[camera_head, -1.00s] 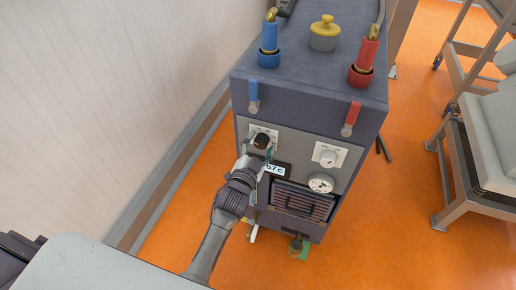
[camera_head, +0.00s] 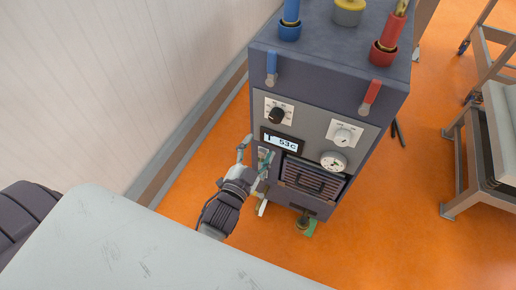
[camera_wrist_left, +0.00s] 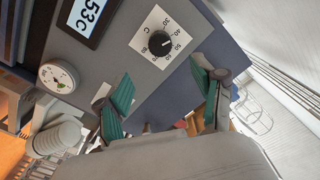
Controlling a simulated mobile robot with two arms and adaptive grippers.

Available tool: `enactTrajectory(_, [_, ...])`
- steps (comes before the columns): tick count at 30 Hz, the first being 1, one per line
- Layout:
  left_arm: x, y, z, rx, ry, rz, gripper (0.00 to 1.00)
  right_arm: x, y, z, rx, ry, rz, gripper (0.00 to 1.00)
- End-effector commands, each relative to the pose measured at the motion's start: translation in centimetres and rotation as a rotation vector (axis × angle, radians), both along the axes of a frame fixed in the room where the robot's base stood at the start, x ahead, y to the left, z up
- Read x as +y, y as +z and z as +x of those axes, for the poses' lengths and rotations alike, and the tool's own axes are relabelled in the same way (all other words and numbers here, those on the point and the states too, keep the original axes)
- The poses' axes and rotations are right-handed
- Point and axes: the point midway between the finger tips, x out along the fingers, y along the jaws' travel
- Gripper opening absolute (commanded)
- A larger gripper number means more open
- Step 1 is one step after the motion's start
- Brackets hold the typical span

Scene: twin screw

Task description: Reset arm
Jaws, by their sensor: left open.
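My left gripper (camera_head: 254,160) is open and empty in front of the lower left of a dark grey machine's front panel. It is below and left of a black dial knob (camera_head: 277,115) and does not touch it. In the left wrist view the spread teal-padded fingers (camera_wrist_left: 160,95) show with the black knob (camera_wrist_left: 160,43) beyond them. The display (camera_head: 280,141) reads 53c. My right gripper is not in view.
The machine (camera_head: 330,65) carries blue (camera_head: 272,68) and red (camera_head: 370,97) levers, a white dial (camera_head: 343,136) and a gauge (camera_head: 333,161). A wall (camera_head: 120,80) stands at left. A pale slab (camera_head: 130,240) fills the lower left. Metal racks (camera_head: 470,150) stand at right. Orange floor (camera_head: 400,220) is clear.

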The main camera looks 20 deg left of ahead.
Motion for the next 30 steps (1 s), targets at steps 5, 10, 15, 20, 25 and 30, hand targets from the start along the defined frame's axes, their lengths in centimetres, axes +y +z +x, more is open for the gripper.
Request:
enactTrajectory(5, [0.0, 0.0, 0.0, 0.0, 0.0, 0.0, 0.68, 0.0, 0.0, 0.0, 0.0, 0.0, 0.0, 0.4])
enactTrajectory(10, [0.0, -0.1, 0.0, 0.001, 0.0, -0.001, 0.68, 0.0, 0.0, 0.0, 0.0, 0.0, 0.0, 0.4])
enactTrajectory(15, [-0.5, -3.6, -0.3, 0.082, -0.013, -0.028, 0.68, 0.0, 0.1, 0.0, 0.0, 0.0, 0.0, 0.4])
enactTrajectory(20, [-1.6, -13.6, -2.7, 0.317, -0.033, -0.105, 0.68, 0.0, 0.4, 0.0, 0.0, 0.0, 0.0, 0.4])
enactTrajectory(25, [-1.9, -25.3, -8.6, 0.622, -0.019, -0.187, 0.68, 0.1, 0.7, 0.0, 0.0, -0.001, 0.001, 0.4])
enactTrajectory(30, [-0.6, -35.0, -17.3, 0.924, 0.044, -0.243, 0.68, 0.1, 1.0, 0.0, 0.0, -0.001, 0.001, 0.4])
